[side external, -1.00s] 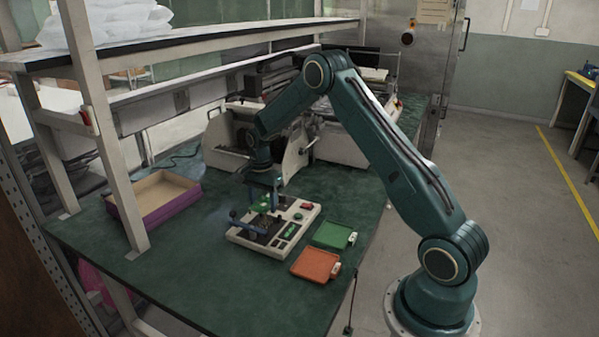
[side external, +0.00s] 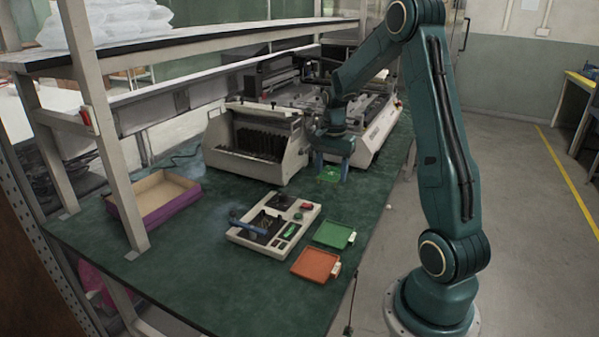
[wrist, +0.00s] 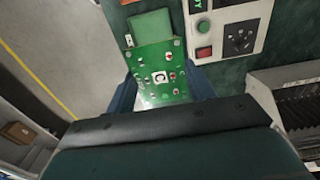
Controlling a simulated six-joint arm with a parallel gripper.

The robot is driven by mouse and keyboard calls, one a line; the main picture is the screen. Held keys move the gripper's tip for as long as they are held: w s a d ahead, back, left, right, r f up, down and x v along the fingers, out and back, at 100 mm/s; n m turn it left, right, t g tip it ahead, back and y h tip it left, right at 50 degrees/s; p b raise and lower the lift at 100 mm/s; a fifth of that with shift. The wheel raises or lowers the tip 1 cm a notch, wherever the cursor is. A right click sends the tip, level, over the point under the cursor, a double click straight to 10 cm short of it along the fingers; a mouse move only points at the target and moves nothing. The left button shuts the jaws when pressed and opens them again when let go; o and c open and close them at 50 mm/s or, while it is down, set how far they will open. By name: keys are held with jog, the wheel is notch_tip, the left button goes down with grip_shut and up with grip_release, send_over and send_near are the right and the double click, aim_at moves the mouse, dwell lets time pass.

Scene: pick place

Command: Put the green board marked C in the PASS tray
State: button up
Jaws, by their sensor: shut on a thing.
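My gripper (side external: 333,166) is shut on the green board marked C (side external: 329,175) and holds it above the far right part of the bench. In the wrist view the board (wrist: 158,57) lies between the blue fingers, with the letter C on a white square in its middle. A green tray (side external: 333,234) and an orange tray (side external: 316,264) lie side by side nearer the front, apart from my gripper. Both look empty, and their small white labels are too small to read. The green tray (wrist: 151,25) also shows beyond the board in the wrist view.
A white test fixture (side external: 246,236) with a blue handle and a red button stands left of the trays. A grey rack machine (side external: 257,145) stands behind it. A shallow purple-sided box (side external: 165,212) is at the left, by a shelf post. Bench between is clear.

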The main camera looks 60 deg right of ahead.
jog(key=shift+s+d+r, duration=0.1)
jog(key=shift+s+r, duration=0.1)
jog(key=shift+s, duration=0.35)
jog(key=shift+s+r, duration=0.2)
jog(key=shift+s, duration=0.3)
send_over(334, 235)
notch_tip(334, 235, down, 16)
jog(key=shift+f, duration=0.15)
jog(key=shift+f, duration=0.1)
jog(key=shift+f, duration=1.8)
jog(key=o, duration=0.4)
jog(key=shift+f, duration=0.15)
jog(key=shift+o, duration=0.8)
jog(key=shift+r, duration=0.2)
